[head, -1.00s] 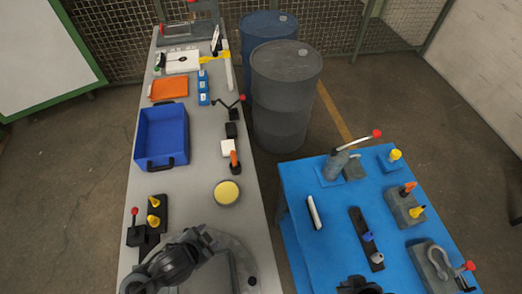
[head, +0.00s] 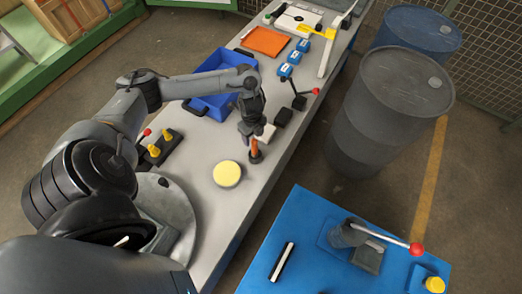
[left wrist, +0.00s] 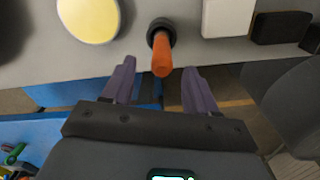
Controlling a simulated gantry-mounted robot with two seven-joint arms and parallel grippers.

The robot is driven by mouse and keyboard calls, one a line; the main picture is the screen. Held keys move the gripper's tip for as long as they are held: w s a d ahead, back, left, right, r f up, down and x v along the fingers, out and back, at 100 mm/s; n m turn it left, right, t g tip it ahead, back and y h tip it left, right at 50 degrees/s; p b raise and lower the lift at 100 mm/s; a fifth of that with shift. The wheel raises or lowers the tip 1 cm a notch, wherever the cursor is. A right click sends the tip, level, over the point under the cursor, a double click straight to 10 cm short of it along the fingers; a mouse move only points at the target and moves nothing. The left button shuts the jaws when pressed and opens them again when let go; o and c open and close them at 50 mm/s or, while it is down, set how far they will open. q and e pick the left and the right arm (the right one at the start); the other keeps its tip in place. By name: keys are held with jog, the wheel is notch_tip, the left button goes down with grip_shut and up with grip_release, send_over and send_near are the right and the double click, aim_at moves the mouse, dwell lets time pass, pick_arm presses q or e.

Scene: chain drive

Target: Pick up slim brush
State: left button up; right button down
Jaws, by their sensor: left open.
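An orange-handled slim tool (head: 254,148), which I take for the slim brush, stands in a small black holder (head: 256,157) on the grey bench. Its bristles do not show. My left gripper (head: 247,132) is open just above and beside the orange handle. In the left wrist view, the handle (left wrist: 161,58) rises from the round black holder (left wrist: 160,29) and points toward the gap between the two open fingers (left wrist: 157,74). The fingers hold nothing. My right gripper is not in view.
A yellow round pad (head: 227,174) lies left of the holder. A white block (head: 266,132) and a black block (head: 284,117) sit behind it. A blue bin (head: 213,105) stands behind my left arm. A blue table (head: 300,222) is at the lower right, grey drum (head: 392,110) beyond.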

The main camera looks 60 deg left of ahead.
aim_at(254, 145)
pick_arm(q)
jog(key=shift+s+f, duration=0.1)
jog(key=shift+f, duration=0.6)
jog(key=shift+w+f, duration=0.15)
jog(key=shift+f, duration=1.45)
jog(key=shift+w+f, duration=0.1)
jog(key=shift+f, duration=1.45)
jog(key=shift+c, duration=0.3)
grip_shut()
